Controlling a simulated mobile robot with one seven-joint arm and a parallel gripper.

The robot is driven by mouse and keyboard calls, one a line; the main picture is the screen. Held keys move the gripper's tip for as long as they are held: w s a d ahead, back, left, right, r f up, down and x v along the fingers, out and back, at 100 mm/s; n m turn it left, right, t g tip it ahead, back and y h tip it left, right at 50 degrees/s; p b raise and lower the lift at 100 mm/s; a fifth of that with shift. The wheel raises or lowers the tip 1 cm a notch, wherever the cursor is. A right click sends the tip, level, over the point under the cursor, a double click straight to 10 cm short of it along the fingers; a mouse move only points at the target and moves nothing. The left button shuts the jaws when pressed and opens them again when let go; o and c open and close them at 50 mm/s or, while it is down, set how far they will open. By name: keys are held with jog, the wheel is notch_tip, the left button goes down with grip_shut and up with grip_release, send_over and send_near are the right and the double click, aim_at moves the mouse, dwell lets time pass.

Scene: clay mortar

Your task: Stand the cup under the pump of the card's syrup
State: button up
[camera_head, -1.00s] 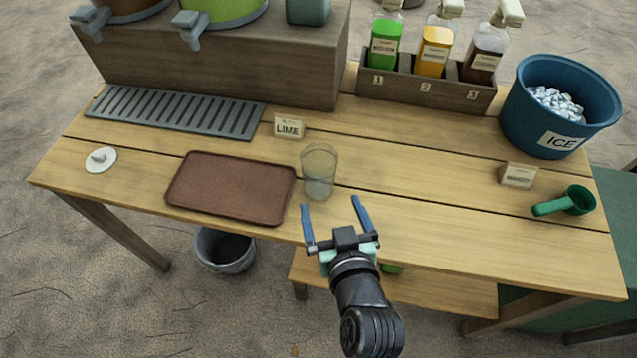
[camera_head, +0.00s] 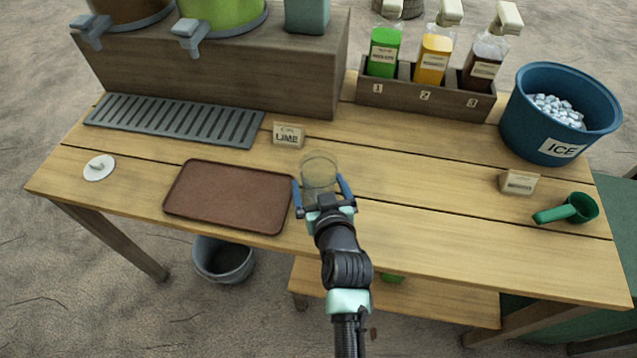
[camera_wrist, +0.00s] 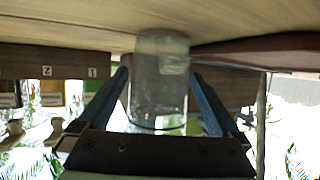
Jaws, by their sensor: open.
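A clear, empty-looking cup (camera_head: 319,170) stands upright on the table in front of the LIME card (camera_head: 289,134). My gripper (camera_head: 321,188) is open, with its blue fingers on either side of the cup. In the wrist view the cup (camera_wrist: 160,85) sits between the two fingers, and the picture is upside down. Whether a finger touches it I cannot tell. Three pump bottles stand in a wooden rack (camera_head: 425,100) at the back: green (camera_head: 383,52) at 1, orange (camera_head: 432,60) at 2, dark (camera_head: 482,68) at 3. The pump tops are partly cut off.
A brown tray (camera_head: 228,196) lies just left of the cup. A blue ice bucket (camera_head: 522,118), another small card (camera_head: 519,183) and a green scoop (camera_head: 570,209) are at the right. The table before the rack is clear.

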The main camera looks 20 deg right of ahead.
jog(key=shift+w+f, duration=0.15)
jog(key=shift+w, duration=0.2)
jog(key=c, duration=1.3)
jog(key=shift+c, duration=0.2)
